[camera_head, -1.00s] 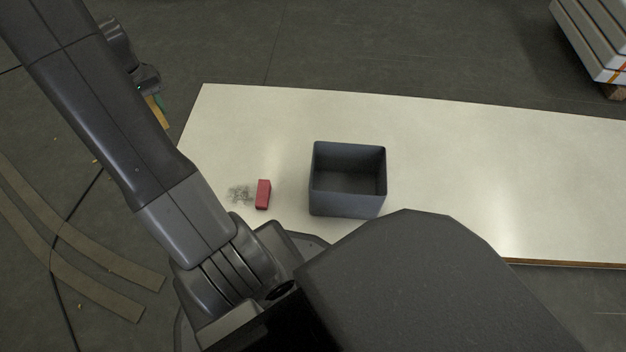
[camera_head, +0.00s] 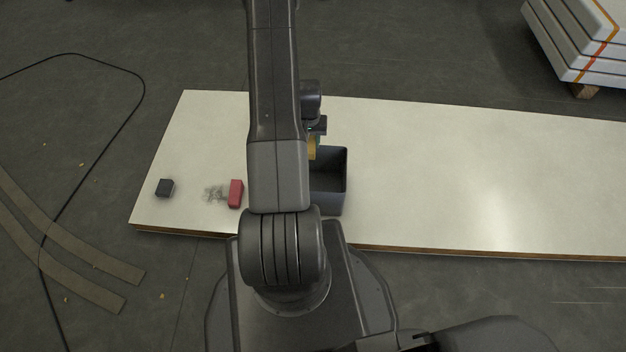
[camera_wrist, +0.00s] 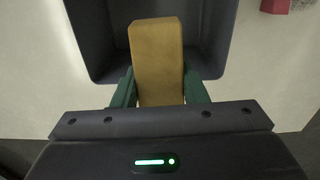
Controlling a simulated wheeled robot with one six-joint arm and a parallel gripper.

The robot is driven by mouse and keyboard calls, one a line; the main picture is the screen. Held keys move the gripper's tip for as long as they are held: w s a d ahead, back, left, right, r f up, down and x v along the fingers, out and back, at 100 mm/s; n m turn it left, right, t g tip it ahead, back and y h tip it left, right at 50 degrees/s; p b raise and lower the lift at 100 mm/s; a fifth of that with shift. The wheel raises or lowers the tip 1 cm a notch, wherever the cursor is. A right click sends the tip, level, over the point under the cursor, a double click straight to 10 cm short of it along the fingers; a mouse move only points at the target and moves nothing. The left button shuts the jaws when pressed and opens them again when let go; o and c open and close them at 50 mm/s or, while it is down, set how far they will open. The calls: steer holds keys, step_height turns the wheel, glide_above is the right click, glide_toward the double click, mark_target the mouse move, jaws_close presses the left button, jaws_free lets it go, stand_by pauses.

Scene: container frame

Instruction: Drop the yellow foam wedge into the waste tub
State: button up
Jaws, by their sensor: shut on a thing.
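The yellow foam wedge (camera_wrist: 157,60) is held between the green fingers of my gripper (camera_wrist: 160,92) in the wrist view. In the head view the wedge (camera_head: 312,148) shows as a small yellow patch beside my arm, below my gripper (camera_head: 316,135). The waste tub (camera_head: 332,203) is a dark grey open box on the white table, partly hidden behind my arm. In the wrist view the tub (camera_wrist: 88,40) lies beyond the wedge, and the wedge's far end overlaps its opening. The exact height above the tub cannot be told.
A small dark block (camera_head: 165,187) sits near the left end. The table's right side is clear. Stacked pale slabs (camera_head: 580,45) stand on the floor behind.

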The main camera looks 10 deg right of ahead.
steer(key=s+d+f, duration=0.1)
steer(key=s+f, duration=0.1)
steer(key=f, duration=0.1)
steer(key=shift+d, duration=0.4)
step_height(320, 180, down, 6)
steer(key=b, duration=0.2)
steer(key=o, duration=1)
steer(key=shift+o, duration=0.2)
step_height(320, 180, up, 14)
steer(key=p, duration=0.3)
